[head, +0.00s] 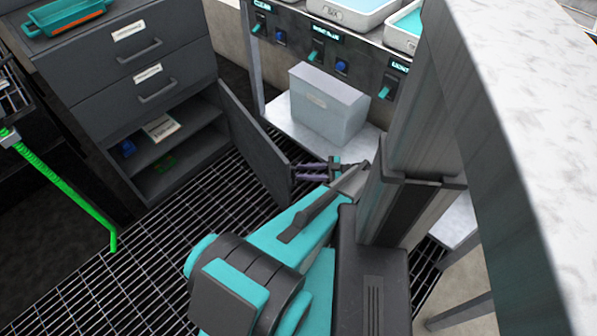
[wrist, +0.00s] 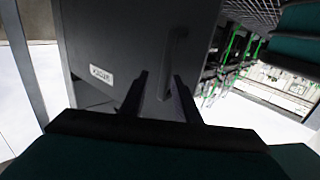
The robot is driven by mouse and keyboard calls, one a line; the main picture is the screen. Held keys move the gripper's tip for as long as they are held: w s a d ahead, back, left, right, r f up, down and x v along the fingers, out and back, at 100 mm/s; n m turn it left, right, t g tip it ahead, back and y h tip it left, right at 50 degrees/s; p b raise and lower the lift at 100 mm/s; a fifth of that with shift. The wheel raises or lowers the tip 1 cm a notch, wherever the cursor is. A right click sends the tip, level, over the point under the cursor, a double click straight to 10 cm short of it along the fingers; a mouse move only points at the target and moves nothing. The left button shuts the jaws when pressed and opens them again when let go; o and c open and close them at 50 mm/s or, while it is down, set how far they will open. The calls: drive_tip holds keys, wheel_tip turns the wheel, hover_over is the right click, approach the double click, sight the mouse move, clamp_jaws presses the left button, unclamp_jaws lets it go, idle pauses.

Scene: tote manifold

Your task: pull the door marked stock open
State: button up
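The grey cabinet door (head: 253,145) stands swung out from the lower part of the drawer cabinet (head: 135,75), with shelves showing behind it. In the wrist view the door's outer face (wrist: 125,40) fills the middle, with a white label (wrist: 101,74), probably the stock mark, though it is small and turned. The dark bar handle (wrist: 174,62) is on that face. My gripper (head: 298,172) is beside the door's outer side near its free edge. In the wrist view my gripper (wrist: 160,78) has its fingers apart, with the handle's lower end between them; contact cannot be told.
A grey box (head: 327,103) stands on a low shelf behind my gripper. A teal tray (head: 65,17) tops the cabinet. The grated floor (head: 180,225) before the cabinet is clear.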

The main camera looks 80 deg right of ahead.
drive_tip(key=s+p, duration=0.2)
drive_tip(key=p, duration=0.1)
drive_tip(key=s+p, duration=0.1)
drive_tip(key=p, duration=0.1)
drive_tip(key=shift+s+d, duration=0.3)
drive_tip(key=shift+s, duration=0.1)
drive_tip(key=shift+s, duration=0.1)
